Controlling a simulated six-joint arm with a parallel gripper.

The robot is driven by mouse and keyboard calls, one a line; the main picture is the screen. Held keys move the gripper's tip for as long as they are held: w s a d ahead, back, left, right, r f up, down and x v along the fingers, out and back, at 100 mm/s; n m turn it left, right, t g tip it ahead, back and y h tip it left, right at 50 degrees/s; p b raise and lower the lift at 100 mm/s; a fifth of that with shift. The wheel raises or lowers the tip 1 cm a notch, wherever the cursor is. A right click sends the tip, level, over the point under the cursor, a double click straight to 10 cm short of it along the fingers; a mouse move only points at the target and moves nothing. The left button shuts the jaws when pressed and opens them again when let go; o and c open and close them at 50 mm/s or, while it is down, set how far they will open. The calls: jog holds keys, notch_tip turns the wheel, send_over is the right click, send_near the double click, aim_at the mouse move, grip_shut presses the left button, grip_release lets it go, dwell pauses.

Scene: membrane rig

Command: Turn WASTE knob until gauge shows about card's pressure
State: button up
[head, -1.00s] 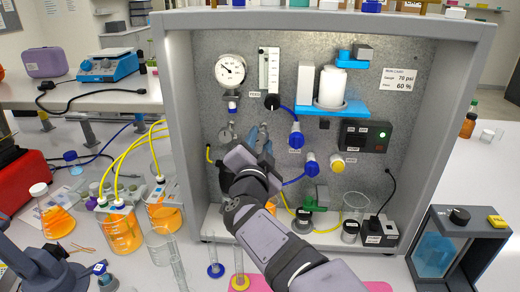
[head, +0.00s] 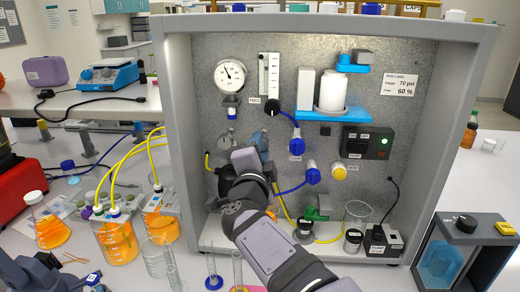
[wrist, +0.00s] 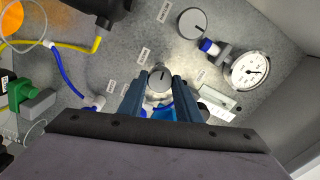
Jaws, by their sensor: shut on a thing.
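The round white gauge (head: 229,76) is at the upper left of the grey panel; it also shows in the wrist view (wrist: 249,71). Its needle shows, but the numbers are too small to read. The run card (head: 398,85) at the upper right says gauge 70 psi, flow 60 %. My gripper (wrist: 160,80) has its blue fingers on both sides of a round grey knob (wrist: 160,76) and is shut on it.
A second grey knob (wrist: 193,25) is free beside the held one. Blue valves (head: 297,146), a yellow knob (head: 339,172) and tubing are to the right of my gripper. Beakers of orange liquid (head: 118,240) stand left of the rig. Its side walls (head: 180,130) enclose the panel.

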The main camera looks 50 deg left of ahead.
jog(key=o, duration=1.1)
jog(key=shift+s, duration=0.1)
jog(key=shift+b+v, duration=1.5)
jog(key=shift+v, duration=2.1)
